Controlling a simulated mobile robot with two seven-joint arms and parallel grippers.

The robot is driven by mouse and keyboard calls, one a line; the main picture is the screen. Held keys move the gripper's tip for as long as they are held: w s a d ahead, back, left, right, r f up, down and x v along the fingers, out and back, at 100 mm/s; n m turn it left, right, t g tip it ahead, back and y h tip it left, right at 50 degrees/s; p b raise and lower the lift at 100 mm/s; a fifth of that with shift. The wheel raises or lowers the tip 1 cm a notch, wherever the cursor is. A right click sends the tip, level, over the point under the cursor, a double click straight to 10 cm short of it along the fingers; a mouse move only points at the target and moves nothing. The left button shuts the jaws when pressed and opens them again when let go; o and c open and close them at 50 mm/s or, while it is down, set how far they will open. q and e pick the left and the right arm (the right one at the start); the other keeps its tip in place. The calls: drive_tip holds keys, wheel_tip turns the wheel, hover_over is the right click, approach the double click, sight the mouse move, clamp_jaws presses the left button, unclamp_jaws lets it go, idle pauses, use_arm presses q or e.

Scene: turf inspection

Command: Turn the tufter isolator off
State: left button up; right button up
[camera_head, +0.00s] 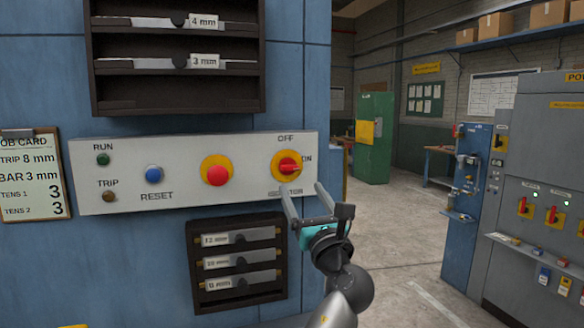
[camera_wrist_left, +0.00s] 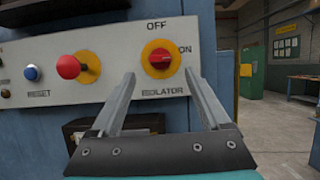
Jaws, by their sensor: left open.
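The isolator (camera_head: 288,166) is a red rotary knob on a yellow disc at the right end of the pale control panel. OFF is printed above it and ON to its right. Its red handle lies about level, toward ON; it also shows in the left wrist view (camera_wrist_left: 160,59). My left gripper (camera_head: 303,188) is open and empty, just below and in front of the knob. In the left wrist view its fingertips (camera_wrist_left: 159,73) stand apart on either side below the disc; I see no contact. One finger partly covers the ISOLATOR label in the head view. My right gripper is not in view.
The panel (camera_head: 130,205) also carries a red push button on yellow (camera_head: 216,172), a blue RESET button (camera_head: 153,175) and RUN and TRIP lamps. Dark racks sit above and below (camera_head: 238,302). Open floor (camera_head: 420,250) and a grey cabinet (camera_head: 540,160) lie to the right.

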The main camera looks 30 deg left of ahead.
sight(292, 170)
use_arm(q)
drive_tip(key=p+x, duration=0.1)
drive_tip(key=x, duration=0.7)
drive_tip(key=shift+w+a, duration=0.2)
drive_tip(key=shift+c, duration=0.2)
clamp_jaws()
